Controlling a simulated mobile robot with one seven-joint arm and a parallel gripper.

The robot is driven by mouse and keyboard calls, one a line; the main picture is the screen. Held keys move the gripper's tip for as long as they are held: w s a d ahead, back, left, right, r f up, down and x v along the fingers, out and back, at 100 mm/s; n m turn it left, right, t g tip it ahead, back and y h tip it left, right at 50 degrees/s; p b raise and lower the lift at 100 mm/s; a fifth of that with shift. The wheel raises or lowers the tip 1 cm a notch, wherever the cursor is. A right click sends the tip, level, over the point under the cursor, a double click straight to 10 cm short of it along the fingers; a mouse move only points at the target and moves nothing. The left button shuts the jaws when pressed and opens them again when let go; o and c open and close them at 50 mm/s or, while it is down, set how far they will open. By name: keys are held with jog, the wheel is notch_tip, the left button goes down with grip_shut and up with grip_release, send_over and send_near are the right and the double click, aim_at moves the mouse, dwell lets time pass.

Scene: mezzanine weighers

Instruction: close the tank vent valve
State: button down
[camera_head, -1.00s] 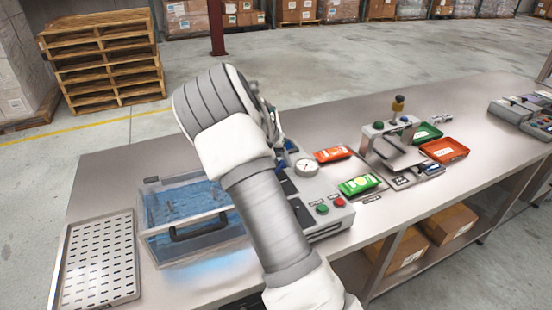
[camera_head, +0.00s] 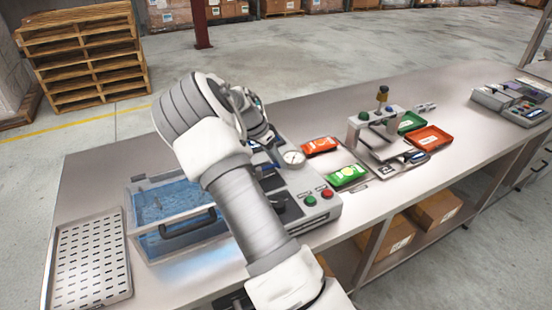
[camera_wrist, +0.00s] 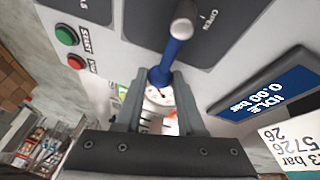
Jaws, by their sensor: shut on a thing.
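An "OPEN" label (camera_wrist: 208,20) is printed beside the pivot end. My gripper (camera_wrist: 160,84) is shut on the free end of the blue handle, with one dark finger on each side. In the head view my forearm and wrist hide the gripper and most of the lever. The grey control unit (camera_head: 325,207) stands beside a clear tank of blue water (camera_head: 160,200).
A round gauge (camera_head: 294,158) and green and red buttons (camera_head: 318,197) are on the unit near my arm. An "IDLE 0.00 bar" display (camera_wrist: 265,85) is close to the gripper. Red and green packets (camera_head: 345,177) and a small press stand to the right; a perforated tray (camera_head: 92,260) lies left.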

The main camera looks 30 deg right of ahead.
dwell(0.4)
jog(key=c, duration=0.5)
grip_release()
jog(key=v, duration=1.7)
jog(key=shift+a+r, duration=0.15)
jog(key=shift+r, duration=0.05)
